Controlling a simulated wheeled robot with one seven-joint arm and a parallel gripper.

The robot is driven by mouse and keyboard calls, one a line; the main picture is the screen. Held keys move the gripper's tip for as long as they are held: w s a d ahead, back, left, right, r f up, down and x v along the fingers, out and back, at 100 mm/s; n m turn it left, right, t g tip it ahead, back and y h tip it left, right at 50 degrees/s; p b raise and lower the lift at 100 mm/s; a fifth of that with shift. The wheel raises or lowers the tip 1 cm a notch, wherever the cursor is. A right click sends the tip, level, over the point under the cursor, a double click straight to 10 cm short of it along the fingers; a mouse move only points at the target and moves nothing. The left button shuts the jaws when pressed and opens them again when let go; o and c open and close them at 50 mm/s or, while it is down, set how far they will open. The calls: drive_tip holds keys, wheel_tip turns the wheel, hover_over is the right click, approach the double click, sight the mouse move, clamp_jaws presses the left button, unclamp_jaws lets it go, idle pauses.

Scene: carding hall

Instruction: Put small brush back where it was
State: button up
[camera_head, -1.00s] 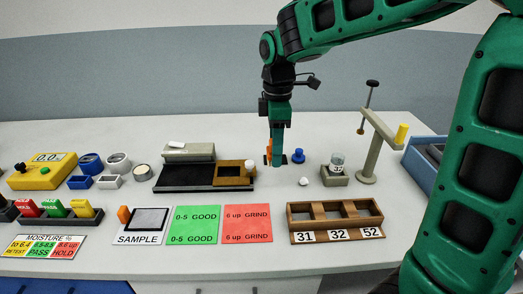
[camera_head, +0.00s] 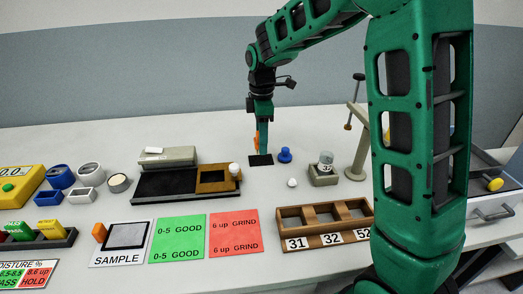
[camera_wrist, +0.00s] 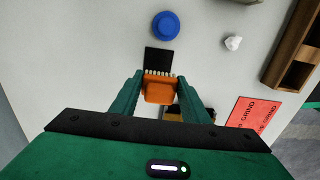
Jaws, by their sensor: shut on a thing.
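The small brush is orange with a row of pale bristles and shows in the wrist view (camera_wrist: 159,90) between my gripper's fingers. My gripper (camera_head: 261,138) is shut on it, fingers pointing down. In the head view only a strip of the orange brush (camera_head: 257,141) shows beside the green fingers. A black square pad (camera_head: 260,160) lies on the table below the gripper and shows just beyond the bristles in the wrist view (camera_wrist: 161,58). The brush appears above or at the pad's near edge; I cannot tell whether it touches.
A blue knobbed weight (camera_head: 285,155) stands just right of the pad, with a white lump (camera_head: 292,183) nearby. A dark tray with a wooden frame (camera_head: 180,186) is close on the left. A wooden numbered rack (camera_head: 300,226) and a grey stand (camera_head: 357,165) are to the right.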

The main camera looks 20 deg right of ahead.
drive_tip(key=shift+w+d+f, duration=0.15)
drive_tip(key=shift+w+f, duration=0.15)
drive_tip(key=shift+w, duration=0.05)
drive_tip(key=shift+f, duration=1.9)
drive_tip(key=shift+f, duration=0.1)
drive_tip(key=o, duration=1.1)
wheel_tip(320, 180, up, 12)
drive_tip(key=shift+r, duration=0.15)
